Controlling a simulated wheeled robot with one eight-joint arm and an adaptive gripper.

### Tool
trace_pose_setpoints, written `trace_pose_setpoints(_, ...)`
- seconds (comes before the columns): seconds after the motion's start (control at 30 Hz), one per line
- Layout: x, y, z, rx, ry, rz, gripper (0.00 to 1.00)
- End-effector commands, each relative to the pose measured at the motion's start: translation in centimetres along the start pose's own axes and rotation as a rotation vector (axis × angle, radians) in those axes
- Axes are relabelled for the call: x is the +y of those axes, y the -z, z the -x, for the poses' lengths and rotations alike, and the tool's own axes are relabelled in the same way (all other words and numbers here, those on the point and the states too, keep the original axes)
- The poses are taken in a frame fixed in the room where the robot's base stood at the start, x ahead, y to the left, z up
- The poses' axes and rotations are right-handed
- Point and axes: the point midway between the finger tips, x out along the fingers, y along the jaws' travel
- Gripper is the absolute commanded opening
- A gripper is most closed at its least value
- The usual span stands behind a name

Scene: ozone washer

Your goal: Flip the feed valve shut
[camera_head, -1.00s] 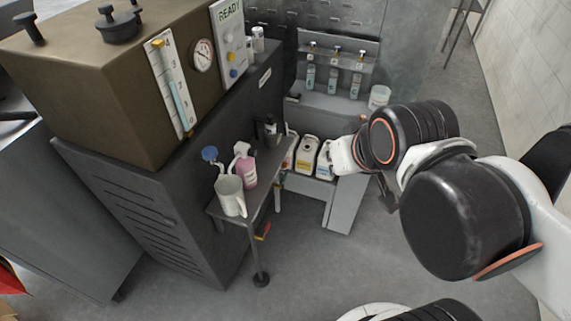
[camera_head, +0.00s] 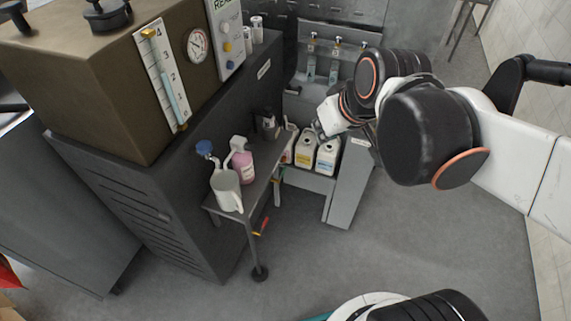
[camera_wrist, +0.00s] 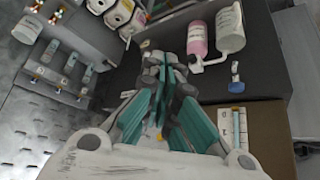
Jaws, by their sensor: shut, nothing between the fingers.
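I cannot tell for sure which part is the feed valve. A blue knob (camera_head: 204,148) stands out from the dark cabinet's side, behind the white jug; it also shows in the wrist view (camera_wrist: 235,68), right of my fingers. Small orange and yellow parts (camera_head: 262,227) hang below the side table. My gripper (camera_wrist: 162,66) is shut and empty, its teal fingers together in the wrist view. In the head view it is mostly hidden by my wrist, above and right of the side table, apart from the knob.
A white jug (camera_head: 227,190), a pink bottle (camera_head: 243,160) and a dark bottle (camera_head: 268,125) stand on the side table (camera_head: 222,211). White canisters (camera_head: 327,156) stand on a low shelf behind. The brown box (camera_head: 95,75) carries a level scale and gauge. Floor at the right is clear.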

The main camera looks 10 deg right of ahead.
Motion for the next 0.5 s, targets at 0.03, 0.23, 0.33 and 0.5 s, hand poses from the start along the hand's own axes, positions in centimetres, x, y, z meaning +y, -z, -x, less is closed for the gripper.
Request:
trace_pose_setpoints(0.03, 0.2, 0.7, -0.9, -0.004, 0.009, 0.016, 0.00)
trace_pose_setpoints(0.23, 0.9, 3.0, -4.2, -0.014, 0.058, 0.097, 0.00)
trace_pose_setpoints(0.33, 1.3, 4.0, -6.0, -0.015, 0.082, 0.137, 0.00)
trace_pose_setpoints(0.5, 2.0, 5.3, -9.4, -0.017, 0.127, 0.192, 0.00)
